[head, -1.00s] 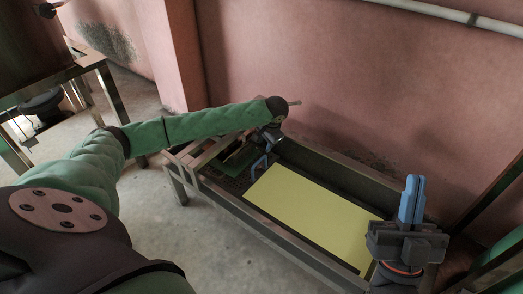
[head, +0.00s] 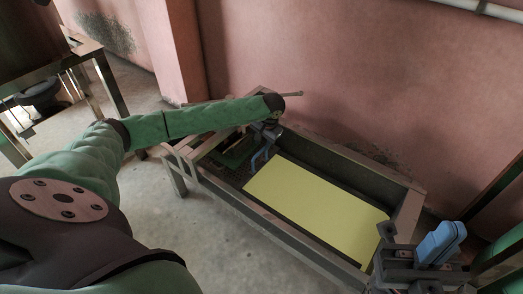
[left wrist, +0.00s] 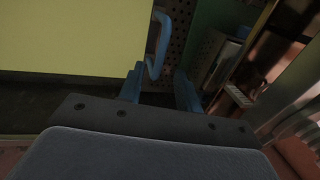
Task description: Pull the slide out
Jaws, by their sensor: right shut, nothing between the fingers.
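The slide appears as a flat yellow panel (head: 315,200) lying in a long metal frame. It also fills the upper left of the left wrist view (left wrist: 70,35). A blue handle (left wrist: 160,45) shows by the panel's end in that view. My left gripper (head: 262,158) is at the panel's far left end. Its blue fingers stand apart in the left wrist view (left wrist: 158,90), with the handle showing between them; I cannot tell whether they touch it. My right gripper (head: 441,243) is shut and empty, near the frame's right end. The handle is hard to separate from the fingers in the head view.
The metal frame (head: 240,207) stands close to the pink wall (head: 330,70). Another metal stand (head: 95,55) is at the upper left. Concrete floor (head: 215,240) is open in front of the frame.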

